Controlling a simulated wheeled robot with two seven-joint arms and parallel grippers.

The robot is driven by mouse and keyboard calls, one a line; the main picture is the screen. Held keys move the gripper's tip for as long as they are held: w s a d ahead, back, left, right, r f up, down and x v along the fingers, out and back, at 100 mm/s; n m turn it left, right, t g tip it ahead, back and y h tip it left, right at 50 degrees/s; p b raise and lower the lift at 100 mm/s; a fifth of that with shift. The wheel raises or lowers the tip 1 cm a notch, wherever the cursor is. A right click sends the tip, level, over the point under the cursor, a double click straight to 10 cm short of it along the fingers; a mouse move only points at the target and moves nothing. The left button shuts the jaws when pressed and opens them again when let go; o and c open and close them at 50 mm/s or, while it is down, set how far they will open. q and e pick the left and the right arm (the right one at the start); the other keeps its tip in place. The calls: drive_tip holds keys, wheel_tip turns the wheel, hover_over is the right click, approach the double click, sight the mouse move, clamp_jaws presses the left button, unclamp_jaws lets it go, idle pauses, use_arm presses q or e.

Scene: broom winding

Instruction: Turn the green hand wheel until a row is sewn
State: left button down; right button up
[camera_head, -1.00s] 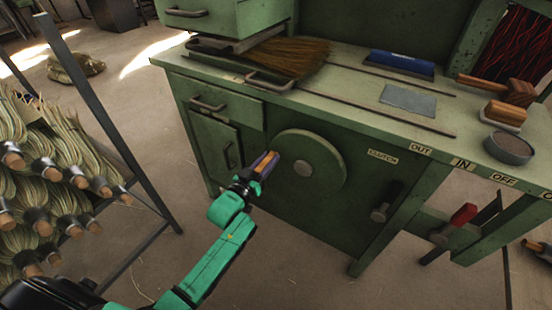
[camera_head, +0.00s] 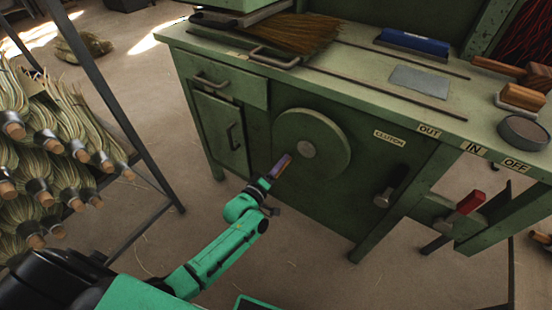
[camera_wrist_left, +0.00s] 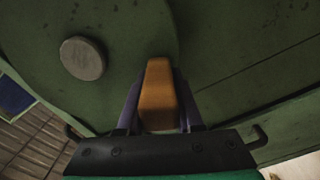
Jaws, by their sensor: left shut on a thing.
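The green hand wheel (camera_head: 325,135) is a flat round disc on the front of the green workbench, with a pale round hub (camera_head: 306,150) at its middle. It also shows in the left wrist view (camera_wrist_left: 115,25), with the hub at the upper left. My left gripper (camera_head: 282,166) is at the wheel's lower left rim in the head view. In the left wrist view its two purple fingers are shut on the wheel's wooden handle (camera_wrist_left: 157,90), which stands between them. My right gripper is not in view.
A clutch lever (camera_head: 384,197) and a red-handled lever (camera_head: 470,202) are to the right of the wheel. A rack of straw bundles (camera_head: 130,130) stands at the left. A broom head (camera_head: 290,35) lies on the bench top. The floor before the bench is clear.

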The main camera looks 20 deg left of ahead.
sight(301, 168)
use_arm(q)
drive_tip(key=d+f+n, duration=0.1)
drive_tip(key=n, duration=0.1)
drive_tip(key=s+d+f+n, duration=0.1)
drive_tip(key=shift+d+f+n+b, duration=0.1)
drive_tip(key=shift+d+n+b, duration=0.2)
drive_tip(key=shift+n+b, duration=0.1)
drive_tip(key=shift+s+d+f+n, duration=0.15)
drive_tip(key=shift+d+n, duration=0.55)
drive_tip(key=shift+n, duration=0.15)
drive_tip(key=shift+s+d+f+n, duration=0.15)
drive_tip(key=shift+d+n, duration=0.55)
drive_tip(key=shift+n, duration=0.15)
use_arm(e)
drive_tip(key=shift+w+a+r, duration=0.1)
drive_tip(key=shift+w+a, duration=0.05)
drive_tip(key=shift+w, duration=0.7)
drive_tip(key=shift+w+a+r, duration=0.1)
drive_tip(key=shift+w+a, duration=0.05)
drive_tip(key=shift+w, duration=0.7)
use_arm(q)
drive_tip(key=c, duration=0.6)
unclamp_jaws()
drive_tip(key=shift+o, duration=0.2)
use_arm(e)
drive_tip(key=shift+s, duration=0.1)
use_arm(q)
drive_tip(key=shift+r, duration=0.1)
